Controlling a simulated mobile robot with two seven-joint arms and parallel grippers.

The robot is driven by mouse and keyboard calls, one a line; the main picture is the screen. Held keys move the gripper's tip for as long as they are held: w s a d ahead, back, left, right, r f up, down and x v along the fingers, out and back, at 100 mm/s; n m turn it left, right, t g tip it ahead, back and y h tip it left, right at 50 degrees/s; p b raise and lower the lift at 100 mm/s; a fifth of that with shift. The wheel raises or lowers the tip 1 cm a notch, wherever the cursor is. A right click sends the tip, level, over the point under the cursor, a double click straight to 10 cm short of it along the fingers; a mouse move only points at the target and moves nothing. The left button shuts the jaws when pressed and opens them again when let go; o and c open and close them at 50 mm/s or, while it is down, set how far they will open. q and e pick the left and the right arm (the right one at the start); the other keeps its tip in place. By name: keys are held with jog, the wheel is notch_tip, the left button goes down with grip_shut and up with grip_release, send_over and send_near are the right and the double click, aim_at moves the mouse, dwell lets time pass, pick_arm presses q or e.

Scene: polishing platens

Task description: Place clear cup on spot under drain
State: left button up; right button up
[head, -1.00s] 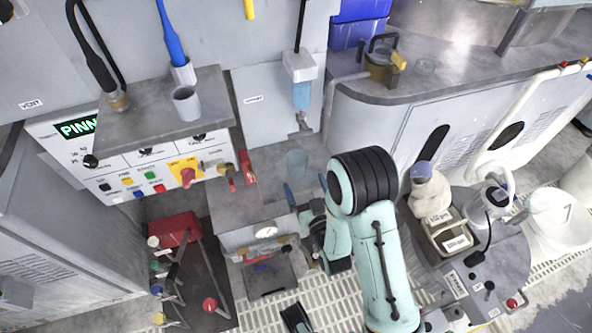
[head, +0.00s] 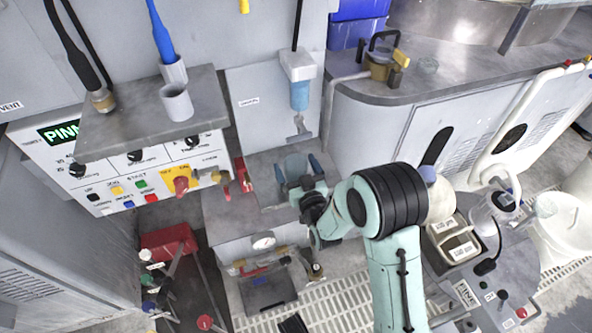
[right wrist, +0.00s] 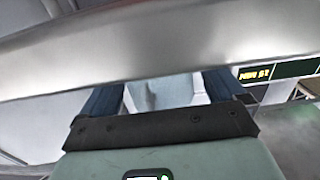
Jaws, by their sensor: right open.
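The clear cup (head: 296,166) stands upright on the grey ledge (head: 235,205), below the metal drain spout (head: 300,126) on the wall. My right gripper (head: 298,170) is open, its blue fingers at the left and right sides of the cup. I cannot tell whether they touch it. In the right wrist view, a pale, see-through shape that looks like the cup (right wrist: 165,92) shows between the blue fingers (right wrist: 161,92). The gripper hides the cup's lower front. My left gripper is not in view.
A blue-bodied filter (head: 300,94) hangs above the spout. A red-handled valve (head: 242,174) stands left of the cup. A control panel (head: 130,170) is further left. A rounded counter (head: 400,85) rises to the right. A grey bar (right wrist: 160,48) crosses close in the wrist view.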

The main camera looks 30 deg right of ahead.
jog(key=shift+w, duration=0.25)
jog(key=c, duration=1.1)
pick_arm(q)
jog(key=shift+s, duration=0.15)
pick_arm(e)
jog(key=shift+r, duration=0.1)
jog(key=shift+c, duration=0.2)
